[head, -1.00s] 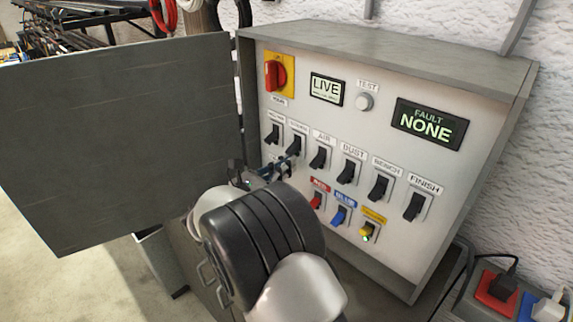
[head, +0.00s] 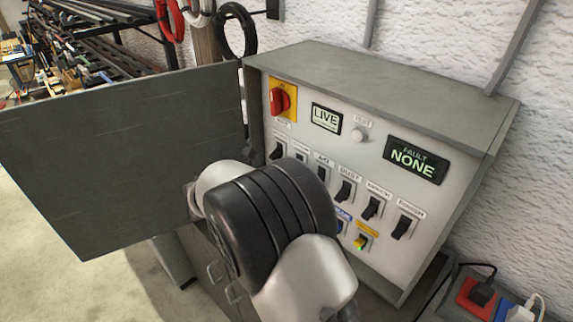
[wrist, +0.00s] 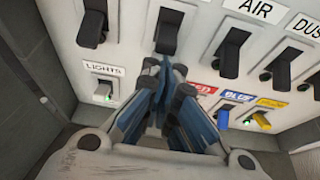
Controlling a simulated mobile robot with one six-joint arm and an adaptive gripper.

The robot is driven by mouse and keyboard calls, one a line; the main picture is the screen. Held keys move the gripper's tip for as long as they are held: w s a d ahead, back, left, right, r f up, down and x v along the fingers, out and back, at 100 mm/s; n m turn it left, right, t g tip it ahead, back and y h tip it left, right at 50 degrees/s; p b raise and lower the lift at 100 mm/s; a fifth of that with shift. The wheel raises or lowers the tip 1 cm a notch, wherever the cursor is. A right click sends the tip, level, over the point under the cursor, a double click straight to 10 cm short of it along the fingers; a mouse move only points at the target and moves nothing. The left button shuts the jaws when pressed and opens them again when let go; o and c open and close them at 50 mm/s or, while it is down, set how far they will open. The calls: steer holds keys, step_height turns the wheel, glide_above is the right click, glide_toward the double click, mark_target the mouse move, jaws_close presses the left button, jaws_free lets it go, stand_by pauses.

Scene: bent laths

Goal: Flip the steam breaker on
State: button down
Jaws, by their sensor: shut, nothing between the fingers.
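The steam breaker (wrist: 170,32) is the black lever just left of the AIR breaker (wrist: 232,48) in the wrist view. Its name label is out of that frame. In the head view my arm hides most of it. My gripper (wrist: 165,68) is shut and empty, with its blue-grey fingertips just below the steam lever. I cannot tell whether they touch it. In the head view my gripper is hidden behind my own wrist.
The LIGHTS switch (wrist: 103,91) shows a green light at lower left. Red, blue (wrist: 222,118) and yellow (wrist: 262,119) switches lie to the right. The open cabinet door (head: 120,165) stands left. The display (head: 415,159) reads FAULT NONE; another (head: 326,118) reads LIVE.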

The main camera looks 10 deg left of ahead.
step_height(320, 180, up, 2)
steer(key=shift+s+r+g+y+p, duration=0.1)
steer(key=shift+g+y+p, duration=0.3)
steer(key=shift+p, duration=0.75)
